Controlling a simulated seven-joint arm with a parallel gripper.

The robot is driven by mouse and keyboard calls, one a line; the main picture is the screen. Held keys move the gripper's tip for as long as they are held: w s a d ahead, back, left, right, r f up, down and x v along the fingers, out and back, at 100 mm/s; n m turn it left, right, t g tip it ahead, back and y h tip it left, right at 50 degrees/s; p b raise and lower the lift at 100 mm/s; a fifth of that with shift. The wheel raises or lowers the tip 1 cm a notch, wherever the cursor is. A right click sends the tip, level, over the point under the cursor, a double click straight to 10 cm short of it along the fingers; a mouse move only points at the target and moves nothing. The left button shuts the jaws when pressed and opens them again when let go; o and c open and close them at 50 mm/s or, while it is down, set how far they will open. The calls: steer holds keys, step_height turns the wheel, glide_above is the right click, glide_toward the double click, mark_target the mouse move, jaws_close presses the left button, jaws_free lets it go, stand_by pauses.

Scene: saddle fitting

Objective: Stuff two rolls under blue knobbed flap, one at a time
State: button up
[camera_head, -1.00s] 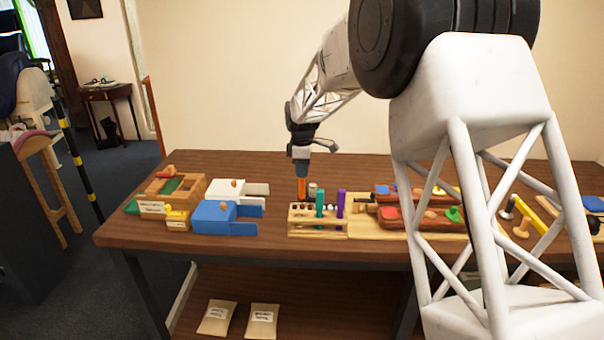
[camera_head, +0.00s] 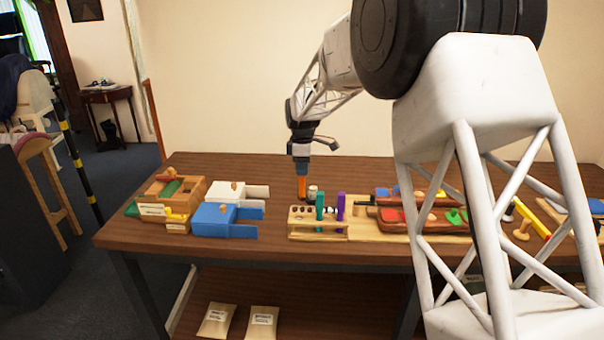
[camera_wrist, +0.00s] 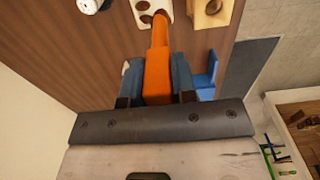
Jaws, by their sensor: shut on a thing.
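My gripper (camera_head: 301,166) is shut on an orange roll (camera_head: 302,186), held upright just above the back of the wooden rack. In the wrist view the orange roll (camera_wrist: 159,75) stands out between the two fingers (camera_wrist: 158,82). The blue box with a knobbed flap (camera_head: 224,219) sits on the table to the left of the rack, its wooden knob on top. A teal roll (camera_head: 320,205) and a purple roll (camera_head: 341,206) stand in the rack (camera_head: 318,232). Whether anything lies under the blue flap is hidden.
A white knobbed box (camera_head: 228,191) stands behind the blue one. A wooden box with a green inside (camera_head: 172,190) is at the left. A grey-white cylinder (camera_head: 312,192) stands behind the rack. Red trays (camera_head: 405,217) lie to the right. Table between blue box and rack is clear.

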steer(key=w+d+r+m, duration=0.1)
steer(key=w+d+m, duration=0.1)
steer(key=d, duration=0.9)
steer(key=w+d+r+m, duration=0.2)
steer(key=w+d, duration=0.1)
steer(key=d, duration=0.9)
steer(key=w+d+r+m, duration=0.1)
steer(key=w+d, duration=0.2)
steer(key=d, duration=0.9)
steer(key=shift+w+r+m, duration=0.15)
steer(key=shift+w+m, duration=0.2)
steer(key=shift+m, duration=0.05)
steer(key=shift+f, duration=4.5)
steer(key=shift+r, duration=0.15)
